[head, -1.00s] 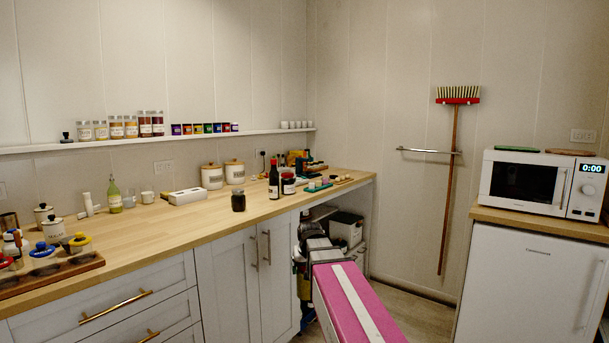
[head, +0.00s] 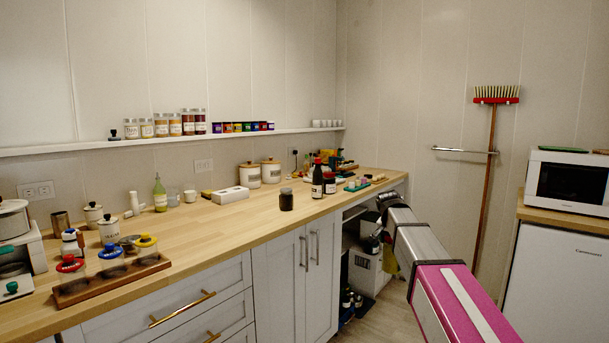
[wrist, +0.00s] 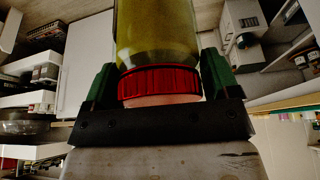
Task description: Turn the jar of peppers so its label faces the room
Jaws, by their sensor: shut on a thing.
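A glass jar with a ribbed red lid (wrist: 160,86) and yellow-green contents, apparently the jar of peppers, fills the middle of the wrist view. My gripper (wrist: 160,78) is shut on it, with a green finger on each side of the lid. No label shows on the visible side of the glass (wrist: 157,32). In the head view, a small yellowish patch (head: 391,262) beneath the end of my arm may be this jar. My gripper is mostly hidden there behind my arm, in front of the opening under the counter's right end.
The wooden counter (head: 215,225) holds a dark jar (head: 286,200), a dark bottle (head: 317,180), two white canisters and a muffin-style wooden tray (head: 110,281). Small jars line the wall shelf. A microwave (head: 570,183) stands right. Open floor lies beyond my arm.

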